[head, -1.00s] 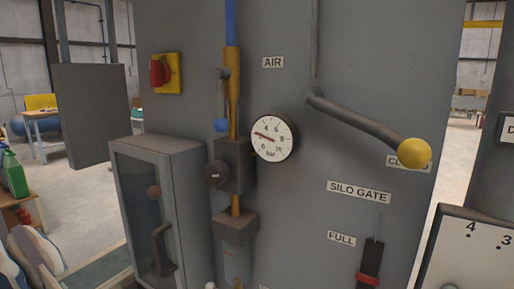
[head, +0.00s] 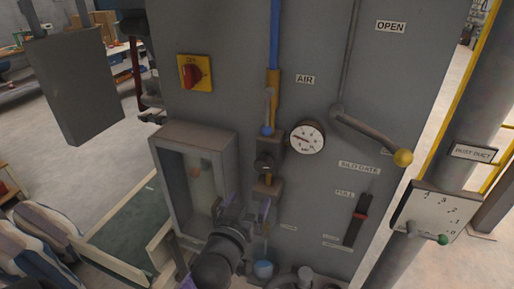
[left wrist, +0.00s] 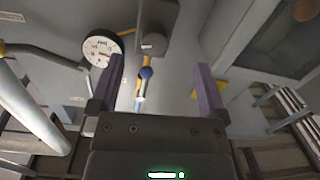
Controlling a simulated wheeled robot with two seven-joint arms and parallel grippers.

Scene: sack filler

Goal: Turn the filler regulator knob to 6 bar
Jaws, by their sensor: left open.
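The regulator knob (head: 264,168) is a dark round knob on the front of the grey regulator body (head: 271,145), on the panel's air line. In the left wrist view the knob (left wrist: 153,43) shows beyond the fingertips, with the picture upside down. The pressure gauge (head: 306,137) is right of the regulator; its needle points to the upper left, at the low side of the dial. My left gripper (head: 247,203) is open and empty, below the knob and apart from it. Its two purple fingers (left wrist: 157,75) are spread wide. My right gripper is not recognisable in these views.
A blue-ended valve lever (head: 267,130) hangs just above the regulator. A glass-fronted box (head: 190,170) stands close on the left. The silo gate lever with a yellow ball (head: 403,157) is on the right. A red switch (head: 194,73) is at upper left.

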